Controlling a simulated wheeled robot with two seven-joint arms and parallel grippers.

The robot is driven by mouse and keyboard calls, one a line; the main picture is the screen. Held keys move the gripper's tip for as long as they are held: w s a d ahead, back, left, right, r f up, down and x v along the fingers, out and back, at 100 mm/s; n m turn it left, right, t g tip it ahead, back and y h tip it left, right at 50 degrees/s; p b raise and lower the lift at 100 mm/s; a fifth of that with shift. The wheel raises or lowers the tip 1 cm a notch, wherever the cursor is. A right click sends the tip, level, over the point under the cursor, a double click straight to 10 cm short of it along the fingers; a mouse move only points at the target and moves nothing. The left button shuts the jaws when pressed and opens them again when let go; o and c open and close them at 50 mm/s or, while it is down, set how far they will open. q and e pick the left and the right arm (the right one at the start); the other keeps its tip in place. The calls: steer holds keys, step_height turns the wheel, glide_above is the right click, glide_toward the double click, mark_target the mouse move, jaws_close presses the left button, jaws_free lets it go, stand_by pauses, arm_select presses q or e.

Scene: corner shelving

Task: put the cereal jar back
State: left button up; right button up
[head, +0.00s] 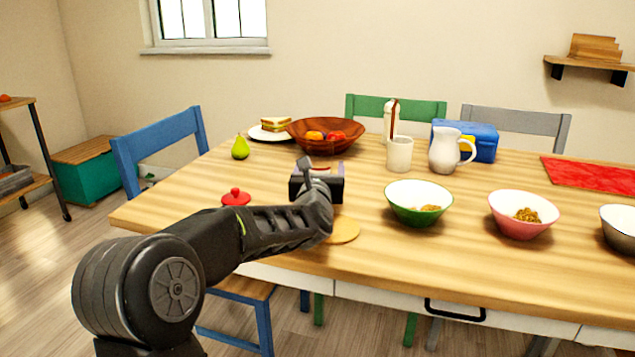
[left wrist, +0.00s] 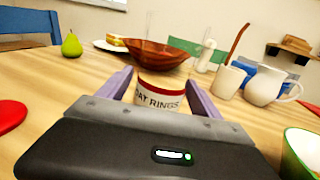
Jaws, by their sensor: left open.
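The cereal jar (left wrist: 158,92) is white with a red rim and carries the lettering "AT RINGS". In the left wrist view it stands on the table between the two purple fingers of my left gripper (left wrist: 159,78). The fingers are open on either side of it; I cannot tell if either touches it. The jar's lower part is hidden behind the gripper body. In the head view my left gripper (head: 320,168) reaches over the table and hides nearly all of the jar. My right gripper is out of view.
A red knobbed lid (head: 236,198) and a round wooden disc (head: 345,231) lie near the arm. A green bowl (head: 416,211), white cup (head: 400,154), pitcher (head: 443,152) and brown fruit bowl (head: 326,146) surround it. A pear (head: 240,148) stands at left.

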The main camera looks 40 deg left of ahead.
arm_select(q)
steer(key=v, duration=1)
steer(key=shift+s+d, duration=0.1)
steer(key=shift+s, duration=0.05)
steer(key=shift+s+d, duration=0.1)
steer(key=shift+s, duration=0.05)
